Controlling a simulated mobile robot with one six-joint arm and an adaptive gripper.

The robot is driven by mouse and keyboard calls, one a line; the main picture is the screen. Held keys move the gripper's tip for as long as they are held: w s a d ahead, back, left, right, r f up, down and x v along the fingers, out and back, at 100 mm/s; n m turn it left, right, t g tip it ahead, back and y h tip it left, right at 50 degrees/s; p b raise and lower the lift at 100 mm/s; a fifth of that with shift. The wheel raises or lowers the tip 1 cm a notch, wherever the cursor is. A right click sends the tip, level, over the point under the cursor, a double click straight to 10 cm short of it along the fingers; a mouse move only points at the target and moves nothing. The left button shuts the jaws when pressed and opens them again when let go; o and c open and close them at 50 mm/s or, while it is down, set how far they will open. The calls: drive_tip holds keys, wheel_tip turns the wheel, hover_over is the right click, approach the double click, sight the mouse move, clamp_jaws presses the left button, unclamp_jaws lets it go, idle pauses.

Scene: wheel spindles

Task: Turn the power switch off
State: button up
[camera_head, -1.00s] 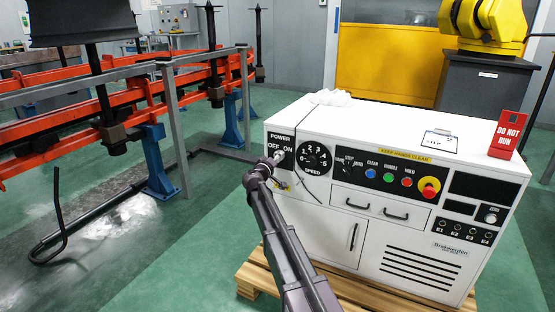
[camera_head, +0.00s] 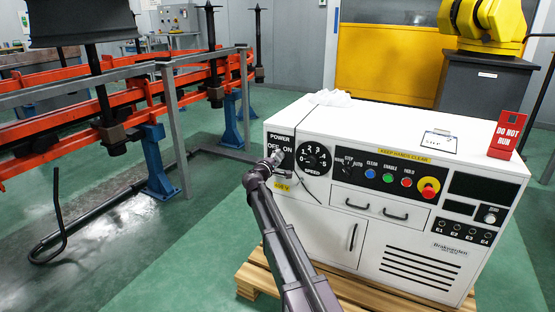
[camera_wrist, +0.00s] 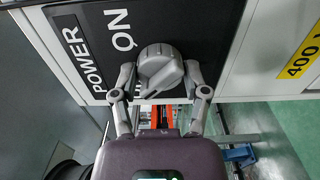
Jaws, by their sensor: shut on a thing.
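The power switch is a round grey knob with a raised grip bar (camera_wrist: 160,70) on a black panel marked POWER and ON, in the wrist view. My gripper (camera_wrist: 160,88) has one finger on each side of the knob and is shut on it. The knob's grip bar lies slanted in the wrist view. Part of the lettering beside it is hidden by the knob and a finger. In the head view, the black power panel (camera_head: 280,140) is at the upper left of the white cabinet's front. My gripper (camera_head: 275,157) covers the switch there.
The white cabinet (camera_head: 330,230) stands on a wooden pallet (camera_head: 250,277). The speed dial (camera_head: 313,158) is close right of the switch, and a yellow 400 V label (camera_head: 283,187) is below it. A red emergency button (camera_head: 428,188) and a red DO NOT RUN sign (camera_head: 507,134) are farther right.

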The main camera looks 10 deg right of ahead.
drive_tip(key=shift+w+d, duration=0.1)
drive_tip(key=shift+d, duration=0.05)
drive_tip(key=o, duration=1.2)
drive_tip(key=shift+c, duration=0.2)
drive_tip(key=v, duration=1.2)
